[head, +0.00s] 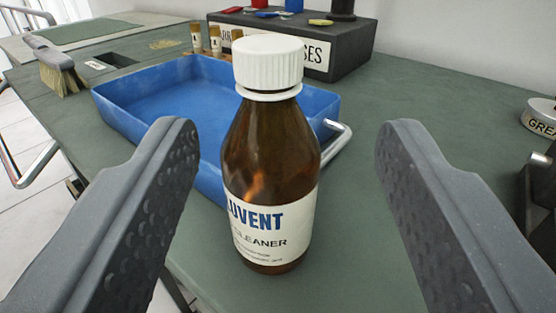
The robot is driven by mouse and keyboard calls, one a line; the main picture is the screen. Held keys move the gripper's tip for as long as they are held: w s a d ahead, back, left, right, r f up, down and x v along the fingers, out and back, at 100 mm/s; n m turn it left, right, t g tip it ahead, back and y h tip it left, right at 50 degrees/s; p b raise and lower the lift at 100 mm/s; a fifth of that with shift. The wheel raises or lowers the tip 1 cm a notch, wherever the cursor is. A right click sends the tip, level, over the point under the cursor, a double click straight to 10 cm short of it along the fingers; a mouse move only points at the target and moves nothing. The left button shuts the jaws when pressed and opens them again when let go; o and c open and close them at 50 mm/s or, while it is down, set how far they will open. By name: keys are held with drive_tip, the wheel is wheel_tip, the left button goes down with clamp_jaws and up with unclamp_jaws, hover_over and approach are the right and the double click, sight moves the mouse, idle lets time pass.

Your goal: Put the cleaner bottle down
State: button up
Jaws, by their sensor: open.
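The cleaner bottle (270,165) is brown with a white ribbed cap and a white label reading "CLEANER". It stands upright on the green tabletop (415,160), in front of the blue tray. My gripper (285,140) is open, with one dark grey finger on each side of the bottle. There is a clear gap between the bottle and each finger, and neither finger touches it. The bottle hides part of the tray behind it.
A blue tray (108,100) with a metal handle lies just behind the bottle. A dark box (352,52) with small coloured items on top stands at the back. A brush (55,65) lies at the far left. A round tin (540,117) sits at the right edge.

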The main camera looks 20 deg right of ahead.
sight(275, 90)
drive_tip(key=x, duration=0.4)
drive_tip(key=shift+w+b, duration=0.1)
drive_tip(key=shift+b, duration=0.25)
drive_tip(key=shift+w+b, duration=0.35)
drive_tip(key=shift+w, duration=0.55)
drive_tip(key=shift+b+x, duration=0.5)
drive_tip(key=shift+x, duration=1.25)
drive_tip(key=shift+a+r, duration=0.1)
drive_tip(key=shift+a, duration=0.05)
clamp_jaws()
